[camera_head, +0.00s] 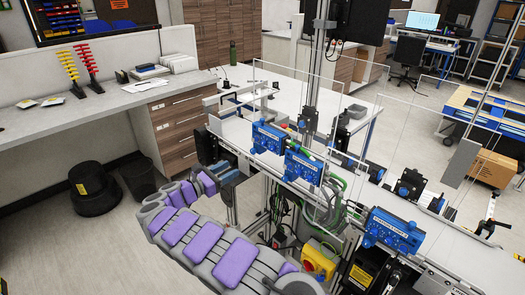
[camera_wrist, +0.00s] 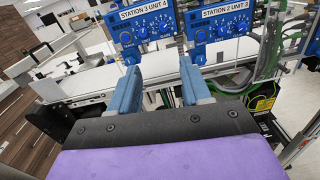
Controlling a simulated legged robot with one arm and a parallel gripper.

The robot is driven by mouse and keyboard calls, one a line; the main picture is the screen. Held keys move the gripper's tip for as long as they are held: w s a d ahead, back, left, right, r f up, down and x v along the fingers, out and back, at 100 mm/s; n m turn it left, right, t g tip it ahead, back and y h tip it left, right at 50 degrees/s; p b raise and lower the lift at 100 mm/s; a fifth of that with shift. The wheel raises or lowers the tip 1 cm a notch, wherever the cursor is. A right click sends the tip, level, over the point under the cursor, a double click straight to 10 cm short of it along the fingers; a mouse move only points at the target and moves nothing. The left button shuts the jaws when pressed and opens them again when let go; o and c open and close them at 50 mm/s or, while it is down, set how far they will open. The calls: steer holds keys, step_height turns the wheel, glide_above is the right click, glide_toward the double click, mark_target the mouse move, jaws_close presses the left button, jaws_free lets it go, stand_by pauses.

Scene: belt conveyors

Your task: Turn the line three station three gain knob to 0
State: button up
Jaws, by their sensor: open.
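In the wrist view, two blue control units hang ahead. The left one, labelled "STATION 3 UNIT 4" (camera_wrist: 148,30), and the right one, labelled "STATION 2 UNIT 3" (camera_wrist: 222,22), each carry dark blue knobs with white markings. The knob markings are too small to read surely. My gripper (camera_wrist: 158,68) is open and empty, its blue fingers below and short of the units. In the head view, my gripper (camera_head: 238,176) is left of two blue units (camera_head: 268,138) (camera_head: 303,166); a third blue unit (camera_head: 393,230) is farther right. Labels there are unreadable.
The units sit along the conveyor (camera_head: 455,250), with clear panels (camera_head: 320,85) standing behind them. Green cables (camera_head: 335,195) hang near the middle unit. A yellow box with a red knob (camera_head: 319,259) is below. A counter (camera_head: 110,108) stands at left.

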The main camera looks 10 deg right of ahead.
mark_target(271, 149)
steer(key=x, duration=1.8)
steer(key=shift+s+d+b, duration=0.2)
steer(key=shift+d+b, duration=0.2)
steer(key=shift+d, duration=0.05)
steer(key=shift+a, duration=0.15)
steer(key=shift+a, duration=0.15)
steer(key=shift+c, duration=0.5)
steer(key=shift+a, duration=0.2)
steer(key=shift+c, duration=1.4)
steer(key=shift+s+d, duration=0.1)
steer(key=shift+d, duration=0.1)
jaws_close()
